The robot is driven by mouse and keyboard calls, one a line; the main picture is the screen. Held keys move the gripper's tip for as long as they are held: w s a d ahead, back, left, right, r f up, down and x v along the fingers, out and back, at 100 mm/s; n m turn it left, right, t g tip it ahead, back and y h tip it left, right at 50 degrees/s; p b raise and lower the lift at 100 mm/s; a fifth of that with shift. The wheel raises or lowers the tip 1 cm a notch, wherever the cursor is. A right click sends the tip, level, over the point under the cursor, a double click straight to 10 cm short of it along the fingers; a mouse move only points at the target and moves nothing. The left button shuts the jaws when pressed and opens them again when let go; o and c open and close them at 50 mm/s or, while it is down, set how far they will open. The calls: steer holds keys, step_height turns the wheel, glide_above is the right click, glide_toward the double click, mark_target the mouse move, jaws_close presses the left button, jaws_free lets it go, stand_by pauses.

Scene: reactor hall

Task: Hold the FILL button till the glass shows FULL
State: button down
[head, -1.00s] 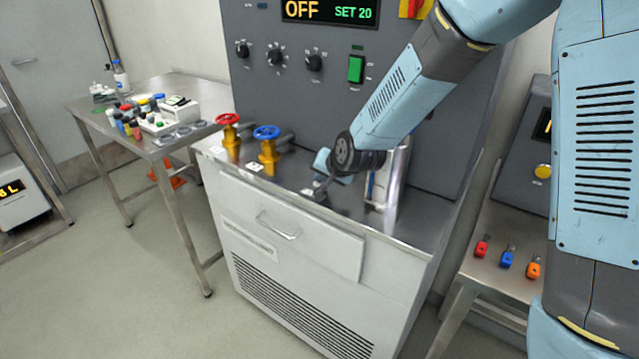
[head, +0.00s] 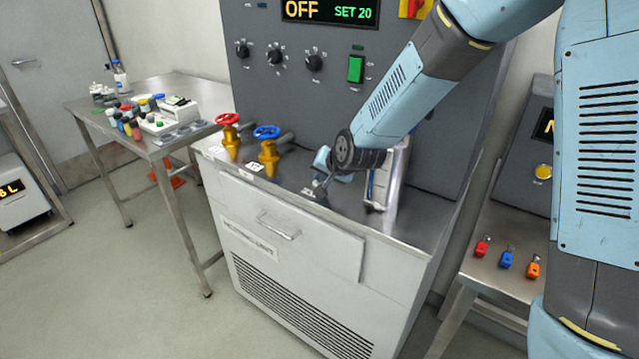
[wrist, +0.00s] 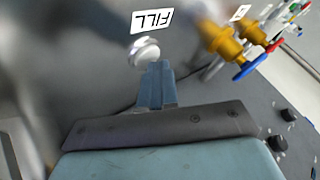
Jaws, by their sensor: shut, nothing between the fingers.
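In the wrist view the FILL button is a round, pale metallic knob (wrist: 144,50) on the grey worktop, beside a white FILL label (wrist: 152,20) that reads upside down. My gripper (wrist: 158,68) is shut and empty, its tips right at the button's edge; I cannot tell whether they touch it. In the head view my gripper (head: 321,187) is low over the worktop, and the button is not clearly seen. A shiny upright cylinder (head: 400,170) with a narrow strip on its front, perhaps the glass, stands just right of my gripper. No FULL reading is legible on it.
Red (head: 228,120) and blue (head: 266,132) valve wheels on brass bodies stand left of my gripper. The panel display (head: 330,11) reads OFF, SET 20. A side table (head: 185,85) holds small bottles.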

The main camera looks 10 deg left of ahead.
steer(key=shift+r, duration=0.6)
steer(key=shift+r, duration=2.55)
